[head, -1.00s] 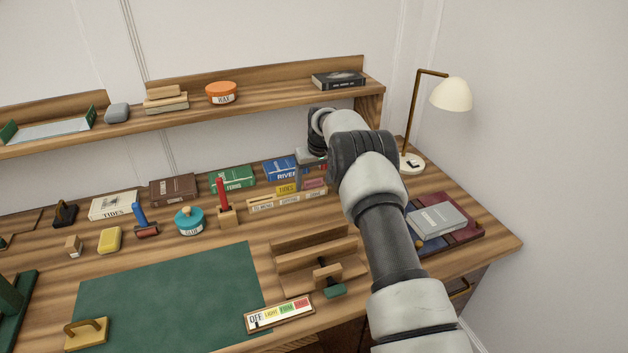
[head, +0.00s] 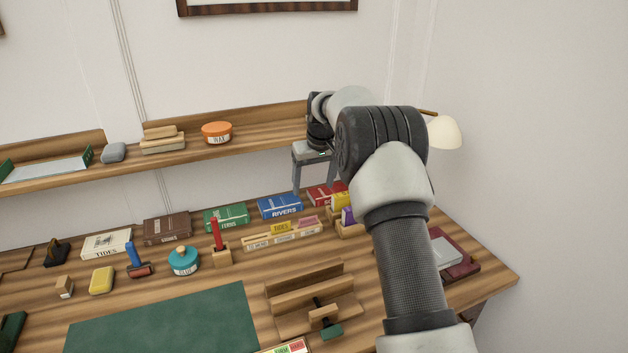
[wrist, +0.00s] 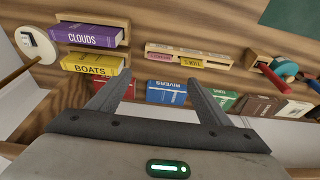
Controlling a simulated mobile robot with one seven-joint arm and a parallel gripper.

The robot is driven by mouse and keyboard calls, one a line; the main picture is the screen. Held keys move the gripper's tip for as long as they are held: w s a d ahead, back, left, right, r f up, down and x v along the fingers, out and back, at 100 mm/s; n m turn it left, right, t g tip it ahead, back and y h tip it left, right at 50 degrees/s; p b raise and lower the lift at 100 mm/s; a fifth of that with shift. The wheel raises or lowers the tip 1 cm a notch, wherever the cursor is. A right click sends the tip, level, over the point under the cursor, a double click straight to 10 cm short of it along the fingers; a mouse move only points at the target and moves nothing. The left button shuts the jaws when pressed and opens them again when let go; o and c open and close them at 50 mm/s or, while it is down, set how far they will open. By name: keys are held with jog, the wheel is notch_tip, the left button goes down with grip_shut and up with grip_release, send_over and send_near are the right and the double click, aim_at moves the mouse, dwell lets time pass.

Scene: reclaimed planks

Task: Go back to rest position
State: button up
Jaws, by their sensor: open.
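My gripper (head: 312,182) is raised above the right part of the desk, in front of the shelf, fingers pointing down. In the wrist view the gripper (wrist: 158,92) has its two fingers wide apart with nothing between them. Below it lie the blue RIVERS book (head: 280,207), also in the wrist view (wrist: 167,93), and a red book (head: 325,195). The yellow BOATS book (wrist: 92,64) and purple CLOUDS book (wrist: 85,36) stand in wooden holders close by. My arm hides part of them in the head view.
A white lamp (head: 444,133) stands right of my arm. The desk holds a green mat (head: 165,318), a teal GLUE pot (head: 183,260) and a wooden rack (head: 310,293). Air above the desk's left is clear.

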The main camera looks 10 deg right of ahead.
jog(key=s+a+r+m+t+p, duration=0.1)
jog(key=s+r+p, duration=0.2)
jog(key=s+r, duration=0.8)
jog(key=s+r+p, duration=0.3)
jog(key=s+r, duration=0.7)
jog(key=r, duration=0.4)
jog(key=s+r+m+t+p, duration=0.1)
jog(key=s+p, duration=0.4)
jog(key=s, duration=2)
jog(key=shift+r+h+p, duration=0.2)
jog(key=shift+h+p, duration=0.1)
jog(key=shift+p, duration=0.1)
